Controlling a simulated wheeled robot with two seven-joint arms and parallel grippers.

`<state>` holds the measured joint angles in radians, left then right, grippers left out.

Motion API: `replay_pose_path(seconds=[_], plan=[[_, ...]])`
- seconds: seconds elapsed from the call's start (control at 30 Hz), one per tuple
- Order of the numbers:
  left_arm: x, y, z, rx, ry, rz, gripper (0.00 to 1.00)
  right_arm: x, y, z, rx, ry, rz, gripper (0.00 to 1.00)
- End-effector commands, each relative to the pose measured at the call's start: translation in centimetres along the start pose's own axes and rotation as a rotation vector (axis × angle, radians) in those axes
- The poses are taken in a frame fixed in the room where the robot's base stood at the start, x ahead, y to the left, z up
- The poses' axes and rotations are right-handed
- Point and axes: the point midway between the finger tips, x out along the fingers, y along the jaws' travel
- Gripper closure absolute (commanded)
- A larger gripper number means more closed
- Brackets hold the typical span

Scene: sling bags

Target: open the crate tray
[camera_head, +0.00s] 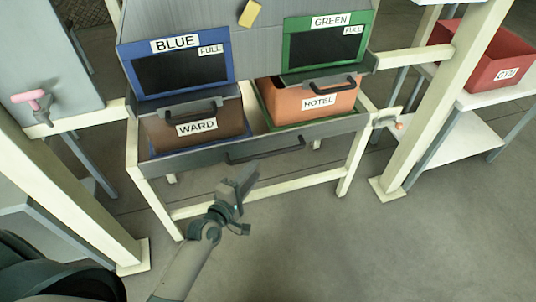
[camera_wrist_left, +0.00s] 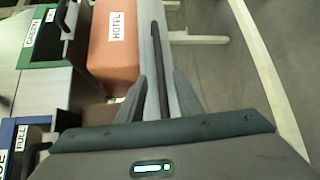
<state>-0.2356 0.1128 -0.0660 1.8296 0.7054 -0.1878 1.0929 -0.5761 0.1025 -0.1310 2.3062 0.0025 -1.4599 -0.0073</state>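The crate tray is a wide grey tray (camera_head: 305,131) under a grey cabinet, with a dark bar handle (camera_head: 262,156) along its front. It bears a brown crate labelled WARD (camera_head: 165,133) on the left and an orange crate labelled HOTEL (camera_head: 290,100) on the right. My left gripper (camera_head: 246,178) is in front of and below the handle in the head view. In the left wrist view its fingers (camera_wrist_left: 160,78) are apart, with the dark handle bar (camera_wrist_left: 158,50) lined up between them. I cannot tell whether they touch it. My right gripper is not in view.
The cabinet (camera_head: 255,58) has a BLUE panel (camera_head: 180,74) and a GREEN panel (camera_head: 325,49), both marked FULL. Cream posts (camera_head: 440,100) stand at both sides. A red bin (camera_head: 490,65) sits on a shelf at right. The floor in front (camera_head: 330,245) is clear.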

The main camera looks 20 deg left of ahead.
Motion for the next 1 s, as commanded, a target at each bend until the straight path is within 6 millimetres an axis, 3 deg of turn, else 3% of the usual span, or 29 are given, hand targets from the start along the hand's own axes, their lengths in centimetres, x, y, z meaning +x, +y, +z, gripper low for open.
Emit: replay_pose_path(seconds=[0.3, 0.5, 0.7, 1.0], plan=[[5.8, 0.0, 0.0, -0.001, -0.001, 0.002, 0.67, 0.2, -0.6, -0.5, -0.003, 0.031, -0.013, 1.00], [8.6, 0.0, 0.0, 0.000, 0.000, 0.000, 0.67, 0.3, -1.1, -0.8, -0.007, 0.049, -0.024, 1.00], [9.9, 0.0, 0.0, 0.001, 0.000, 0.000, 0.67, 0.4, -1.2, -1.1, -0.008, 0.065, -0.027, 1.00], [10.1, 0.0, 0.0, 0.001, 0.000, 0.000, 0.67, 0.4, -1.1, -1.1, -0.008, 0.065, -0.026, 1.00]])
